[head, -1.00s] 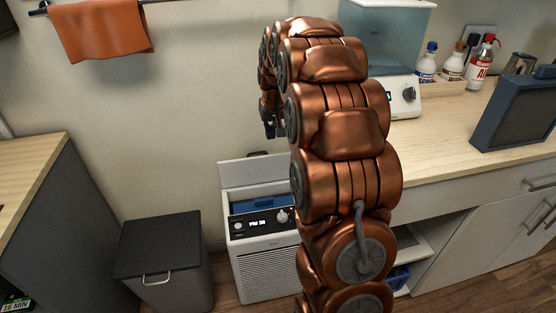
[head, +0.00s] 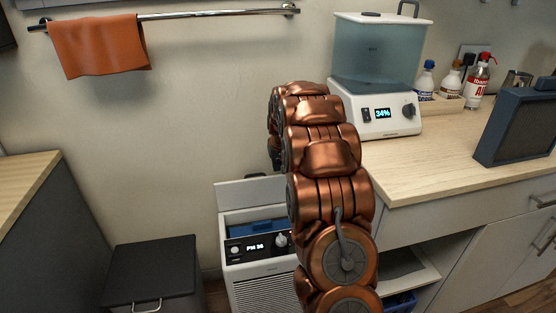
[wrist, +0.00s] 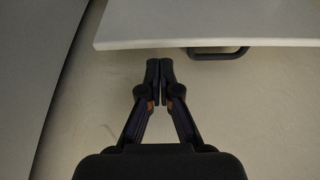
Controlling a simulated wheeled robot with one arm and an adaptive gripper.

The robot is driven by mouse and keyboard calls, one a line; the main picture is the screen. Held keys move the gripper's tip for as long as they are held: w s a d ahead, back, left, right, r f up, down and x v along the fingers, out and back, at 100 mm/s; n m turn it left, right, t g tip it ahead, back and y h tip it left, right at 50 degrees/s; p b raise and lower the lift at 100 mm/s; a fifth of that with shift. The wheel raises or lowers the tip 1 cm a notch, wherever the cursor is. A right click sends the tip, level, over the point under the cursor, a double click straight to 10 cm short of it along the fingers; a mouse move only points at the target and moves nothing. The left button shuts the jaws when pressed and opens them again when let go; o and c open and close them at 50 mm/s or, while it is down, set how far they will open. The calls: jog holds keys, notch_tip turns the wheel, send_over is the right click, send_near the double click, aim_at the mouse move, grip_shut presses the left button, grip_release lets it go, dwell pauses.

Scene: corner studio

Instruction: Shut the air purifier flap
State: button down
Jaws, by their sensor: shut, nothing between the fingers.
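The white air purifier (head: 262,288) stands on the floor against the wall, partly hidden by my arm. Its flap (head: 250,193) stands upright and open at the back, with a dark handle on its top edge. A blue part (head: 255,227) shows in the opening, behind the front panel with a lit display and knobs. My gripper (wrist: 160,78) is shut and empty in the wrist view; my arm mostly hides it in the head view. A white panel, apparently the flap (wrist: 215,24), with its dark handle (wrist: 218,54) lies just beyond the fingertips, with no clear contact.
A dark lidded bin (head: 150,268) stands left of the purifier. A wooden counter (head: 425,168) to the right carries a water dispenser (head: 378,60), bottles and a dark blue framed box (head: 518,125). An orange towel (head: 98,46) hangs from a rail.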

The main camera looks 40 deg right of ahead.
jog(key=x, duration=0.2)
jog(key=shift+w+f, duration=0.1)
jog(key=shift+f, duration=0.25)
jog(key=shift+r, duration=0.1)
